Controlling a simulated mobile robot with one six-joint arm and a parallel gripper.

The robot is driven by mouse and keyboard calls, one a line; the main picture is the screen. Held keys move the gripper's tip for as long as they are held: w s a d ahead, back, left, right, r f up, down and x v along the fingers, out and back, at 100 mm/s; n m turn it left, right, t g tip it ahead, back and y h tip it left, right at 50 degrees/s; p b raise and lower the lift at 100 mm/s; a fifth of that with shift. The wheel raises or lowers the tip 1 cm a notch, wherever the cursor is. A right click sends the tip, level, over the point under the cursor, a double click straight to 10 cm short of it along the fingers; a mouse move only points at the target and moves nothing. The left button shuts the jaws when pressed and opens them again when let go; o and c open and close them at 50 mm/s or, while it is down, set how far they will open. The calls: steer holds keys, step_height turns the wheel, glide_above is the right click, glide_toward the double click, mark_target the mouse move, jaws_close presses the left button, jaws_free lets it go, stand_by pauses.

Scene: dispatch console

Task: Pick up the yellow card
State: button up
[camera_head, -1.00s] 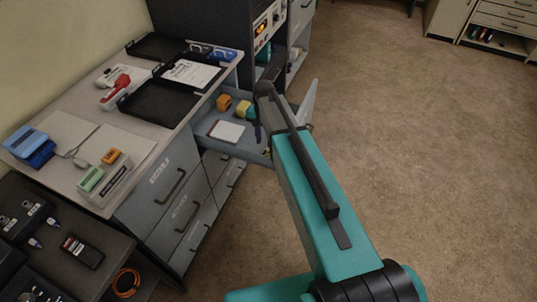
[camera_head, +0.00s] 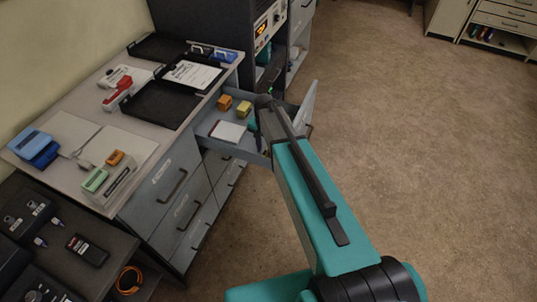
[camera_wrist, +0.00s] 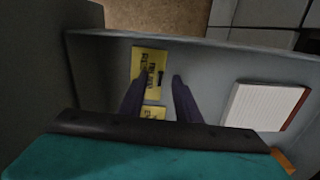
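A yellow card (camera_wrist: 147,66) with dark print lies on the floor of the open grey drawer (camera_wrist: 205,62) in the wrist view. My gripper (camera_wrist: 157,79) is open above it. One finger overlaps the card's left edge, and the other is to its right; I cannot tell the height between them. A second yellow printed piece (camera_wrist: 153,112) shows between the fingers, nearer the wrist, partly hidden by it. In the head view my arm covers the right part of the drawer (camera_head: 243,149), and the card is not clearly visible there.
A white pad (camera_wrist: 262,105) with a red-brown edge lies right of the fingers. Drawer walls close in around the gripper. Black trays (camera_head: 160,103) stand on the desk (camera_head: 150,133).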

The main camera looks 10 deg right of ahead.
mark_target(265, 151)
stand_by(0.3)
jaws_close()
steer(key=shift+r, duration=0.2)
step_height(265, 151, up, 10)
steer(key=b, duration=0.2)
steer(key=shift+f+b, duration=0.15)
steer(key=shift+b, duration=0.15)
stand_by(0.3)
stand_by(0.5)
